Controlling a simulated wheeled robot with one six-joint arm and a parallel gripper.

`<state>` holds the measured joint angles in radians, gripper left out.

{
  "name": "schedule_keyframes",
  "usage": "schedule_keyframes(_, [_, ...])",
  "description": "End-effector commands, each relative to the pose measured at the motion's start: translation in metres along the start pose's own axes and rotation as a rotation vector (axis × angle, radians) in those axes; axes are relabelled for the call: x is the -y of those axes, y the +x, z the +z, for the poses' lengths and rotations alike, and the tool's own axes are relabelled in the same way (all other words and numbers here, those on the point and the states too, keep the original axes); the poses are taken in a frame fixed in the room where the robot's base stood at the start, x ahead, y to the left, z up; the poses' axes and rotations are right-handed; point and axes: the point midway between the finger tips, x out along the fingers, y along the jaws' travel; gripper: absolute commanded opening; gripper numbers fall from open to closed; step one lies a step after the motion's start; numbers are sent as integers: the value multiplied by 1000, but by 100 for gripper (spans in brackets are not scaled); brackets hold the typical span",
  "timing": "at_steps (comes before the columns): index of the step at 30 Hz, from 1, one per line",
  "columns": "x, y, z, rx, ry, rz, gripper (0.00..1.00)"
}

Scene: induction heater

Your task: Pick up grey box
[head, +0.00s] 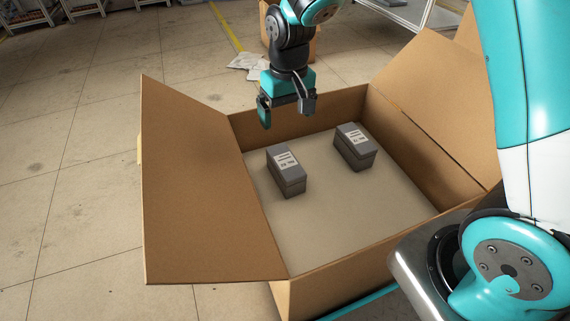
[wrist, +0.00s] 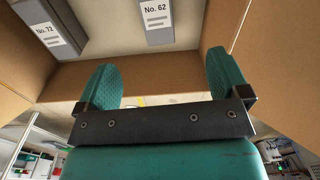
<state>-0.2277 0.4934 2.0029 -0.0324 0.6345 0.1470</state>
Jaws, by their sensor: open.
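Two grey boxes with white labels lie apart inside an open cardboard box (head: 205,190). In the head view, one grey box (head: 287,172) is near the middle and the other grey box (head: 355,148) is farther right and back. The wrist view shows the grey box labelled No. 62 (wrist: 166,36) at top centre, and the one labelled No. 72 (wrist: 30,52) at upper left. My gripper (head: 287,112) is open and empty above the cardboard box's back wall; its two green fingers also show in the wrist view (wrist: 162,80). It touches neither grey box.
The cardboard box's walls and spread flaps (head: 430,85) surround the grey boxes. Its light floor (head: 345,205) is otherwise bare. Another cardboard box (head: 312,45) and white crumpled sheets (head: 250,64) are on the ground behind. The ground at left is clear.

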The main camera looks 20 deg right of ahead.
Motion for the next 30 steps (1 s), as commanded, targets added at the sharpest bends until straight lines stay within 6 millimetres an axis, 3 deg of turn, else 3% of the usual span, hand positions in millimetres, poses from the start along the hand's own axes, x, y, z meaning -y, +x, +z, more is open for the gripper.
schedule_keyframes(8, [-6,38,-12,10,33,29,94])
schedule_keyframes(18, [-8,114,-11,9,30,28,94])
schedule_keyframes(30, [-8,147,-11,8,30,27,94])
